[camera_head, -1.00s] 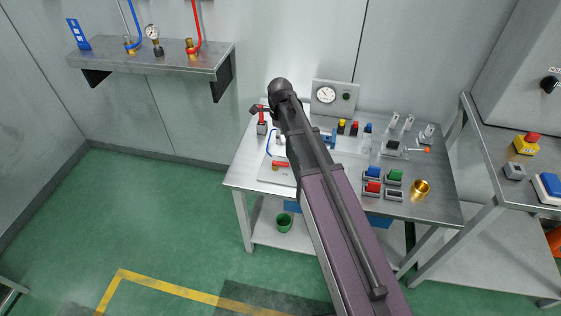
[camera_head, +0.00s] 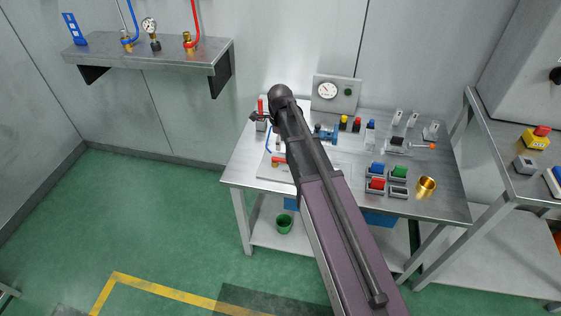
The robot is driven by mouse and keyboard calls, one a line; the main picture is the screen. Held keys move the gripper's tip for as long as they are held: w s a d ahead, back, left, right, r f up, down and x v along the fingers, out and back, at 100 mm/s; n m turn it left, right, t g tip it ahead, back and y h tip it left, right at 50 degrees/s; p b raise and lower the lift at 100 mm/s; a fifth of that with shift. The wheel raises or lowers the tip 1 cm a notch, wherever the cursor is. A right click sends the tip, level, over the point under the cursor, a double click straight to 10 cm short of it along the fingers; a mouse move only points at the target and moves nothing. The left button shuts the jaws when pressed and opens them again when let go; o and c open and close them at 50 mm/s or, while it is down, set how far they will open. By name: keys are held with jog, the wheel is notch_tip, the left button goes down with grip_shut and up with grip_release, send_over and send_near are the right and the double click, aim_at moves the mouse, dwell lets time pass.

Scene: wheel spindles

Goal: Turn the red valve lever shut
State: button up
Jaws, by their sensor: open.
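The red valve lever (camera_head: 279,160) lies roughly level above a brass fitting on a pale plate on the workbench, just left of my arm. My arm covers its right end, so its full length and angle are hard to judge.
The steel workbench (camera_head: 330,206) carries a gauge box (camera_head: 336,93), coloured push buttons, rocker switches (camera_head: 376,170), toggle switches and a brass cup (camera_head: 426,184). A shelf (camera_head: 150,58) with pipe fittings hangs at upper left. A second table (camera_head: 512,184) stands right.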

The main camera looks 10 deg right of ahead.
aim_at(280, 158)
jog(key=shift+f+b, duration=3.75)
jog(key=shift+f, duration=0.25)
grip_shut()
